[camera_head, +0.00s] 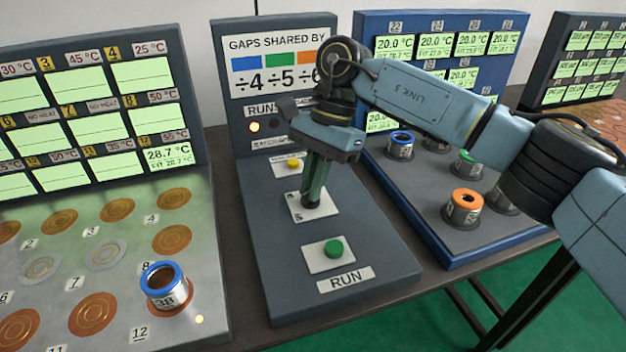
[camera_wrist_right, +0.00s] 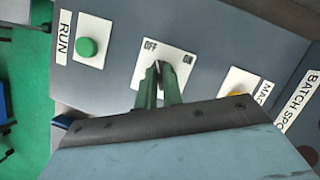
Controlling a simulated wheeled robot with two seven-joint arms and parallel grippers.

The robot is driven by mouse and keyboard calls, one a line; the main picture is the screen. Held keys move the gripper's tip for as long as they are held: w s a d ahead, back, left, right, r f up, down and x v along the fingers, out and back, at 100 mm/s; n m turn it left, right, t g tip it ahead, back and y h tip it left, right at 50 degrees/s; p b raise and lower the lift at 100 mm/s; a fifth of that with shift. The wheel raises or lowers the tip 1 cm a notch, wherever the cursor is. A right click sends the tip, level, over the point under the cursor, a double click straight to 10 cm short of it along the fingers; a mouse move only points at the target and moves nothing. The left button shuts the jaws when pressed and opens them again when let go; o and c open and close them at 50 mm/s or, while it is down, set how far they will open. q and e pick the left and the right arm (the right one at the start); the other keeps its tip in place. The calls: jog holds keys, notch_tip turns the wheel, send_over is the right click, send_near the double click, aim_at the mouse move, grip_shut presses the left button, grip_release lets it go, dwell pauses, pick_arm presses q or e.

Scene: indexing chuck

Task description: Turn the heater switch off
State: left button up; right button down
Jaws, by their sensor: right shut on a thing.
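The heater switch is a dark knob on a white plate (camera_head: 297,209) in the middle of the grey control panel. In the right wrist view the plate (camera_wrist_right: 178,52) reads OFF on its left and ON on its right. My right gripper (camera_head: 312,200) points down at the plate, its green fingers shut on the switch knob. In the wrist view my right gripper (camera_wrist_right: 160,75) covers most of the knob, so its exact setting cannot be told. My left gripper is not in view.
A green RUN button (camera_head: 334,248) sits below the switch, and a yellow button (camera_head: 293,164) above it. A metal panel with a blue-ringed cup (camera_head: 163,285) stands left. A blue-framed station (camera_head: 470,240) with several ringed cups stands right, under my right arm.

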jog(key=c, duration=1.5)
grip_release()
jog(key=shift+c, duration=0.2)
jog(key=shift+r, duration=0.1)
